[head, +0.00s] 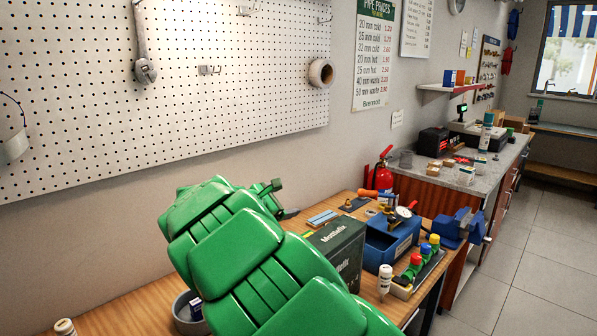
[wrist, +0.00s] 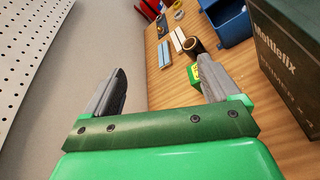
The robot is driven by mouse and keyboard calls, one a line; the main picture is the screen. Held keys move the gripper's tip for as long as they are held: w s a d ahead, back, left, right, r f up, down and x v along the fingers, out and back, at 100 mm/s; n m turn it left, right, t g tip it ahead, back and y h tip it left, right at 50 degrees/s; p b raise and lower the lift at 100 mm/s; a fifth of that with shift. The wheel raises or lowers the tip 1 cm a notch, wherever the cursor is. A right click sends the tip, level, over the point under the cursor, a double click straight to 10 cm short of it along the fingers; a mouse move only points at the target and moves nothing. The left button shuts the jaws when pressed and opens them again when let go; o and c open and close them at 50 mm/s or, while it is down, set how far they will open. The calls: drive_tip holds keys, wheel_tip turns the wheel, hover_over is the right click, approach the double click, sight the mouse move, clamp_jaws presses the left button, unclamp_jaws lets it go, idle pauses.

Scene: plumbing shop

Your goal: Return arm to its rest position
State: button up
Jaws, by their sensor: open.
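My green arm reaches across the workbench (head: 118,318) in the head view and hides part of it. My gripper (head: 283,200) shows at the arm's far end, above the bench and near the pegboard wall. In the wrist view my gripper (wrist: 164,78) has its two grey fingers wide apart, with nothing between them. The left finger shows against the wall and the right one over the wooden bench top. A dark green Mottefix box (head: 338,247) stands close to the arm; it also shows at the right of the wrist view (wrist: 288,50).
A blue bin (head: 388,245) with a gauge, valves with coloured caps (head: 415,262) and a blue vise (head: 460,228) stand to the right on the bench. A red extinguisher (head: 383,177) is behind. A round grey container (head: 187,312) sits near the arm's lower left. The floor aisle is clear.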

drive_tip(key=s+d+r+m+g, duration=0.1)
drive_tip(key=s+d+m, duration=0.1)
drive_tip(key=d, duration=0.3)
drive_tip(key=s+d+r+m+g, duration=0.1)
drive_tip(key=s+d+m+g, duration=0.1)
drive_tip(key=s+d, duration=0.3)
drive_tip(key=s+d+r+m+g, duration=0.1)
drive_tip(key=s+d+m, duration=0.2)
drive_tip(key=d, duration=0.2)
drive_tip(key=shift+s+d+h, duration=0.2)
drive_tip(key=shift+d+h, duration=0.05)
drive_tip(key=shift+h, duration=0.05)
drive_tip(key=s+d+f+m+g+y, duration=0.2)
drive_tip(key=s+d+m+g, duration=0.15)
drive_tip(key=s, duration=0.75)
drive_tip(key=s+d+f+m+g+y, duration=0.25)
drive_tip(key=s+d+m, duration=0.25)
drive_tip(key=s, duration=0.6)
drive_tip(key=s+a+f+m+g+y, duration=0.1)
drive_tip(key=s+f+m, duration=0.1)
drive_tip(key=s, duration=0.6)
drive_tip(key=s+a+f+m+g+y, duration=0.1)
drive_tip(key=s+f+m+y, duration=0.1)
drive_tip(key=s, duration=0.6)
drive_tip(key=s+a+f+m+g+y, duration=0.1)
drive_tip(key=s+a+f+m, duration=0.1)
drive_tip(key=s, duration=0.6)
drive_tip(key=shift+s+f, duration=0.15)
drive_tip(key=shift+f, duration=0.05)
drive_tip(key=shift+m+y, duration=0.25)
